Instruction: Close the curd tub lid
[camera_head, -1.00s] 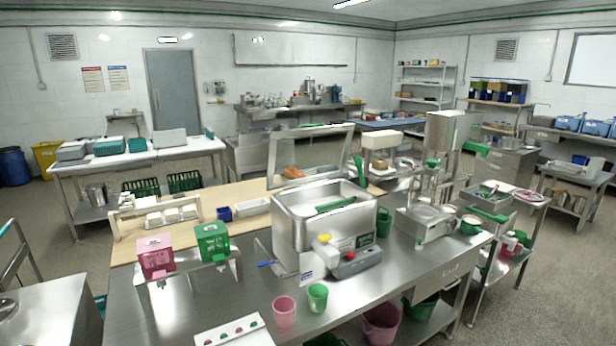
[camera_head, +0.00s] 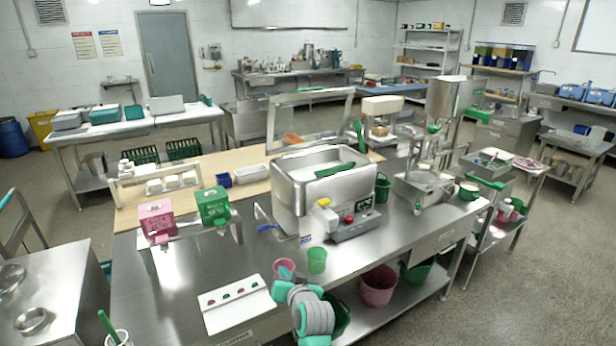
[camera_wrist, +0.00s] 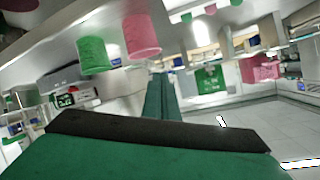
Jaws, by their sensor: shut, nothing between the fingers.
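The curd tub (camera_head: 290,205) is a stainless steel box with an open top on the steel table in the head view. Its lid (camera_head: 312,92), a clear panel in a metal frame, stands raised along the tub's back edge. A green bar lies inside the tub. My gripper (camera_wrist: 162,82) shows green fingers, shut and empty, in the wrist view. My grey and teal arm shows at the bottom of the head view, in front of the table edge, well apart from the lid. My fingertips cannot be made out there.
A control box (camera_head: 358,226) juts from the tub's front. A pink cup (camera_head: 284,267) and green cup (camera_head: 317,260) stand near my arm, beside a white board (camera_head: 236,302). Pink (camera_head: 157,219) and green (camera_head: 213,206) boxes stand left; a filling machine (camera_head: 425,185) stands right.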

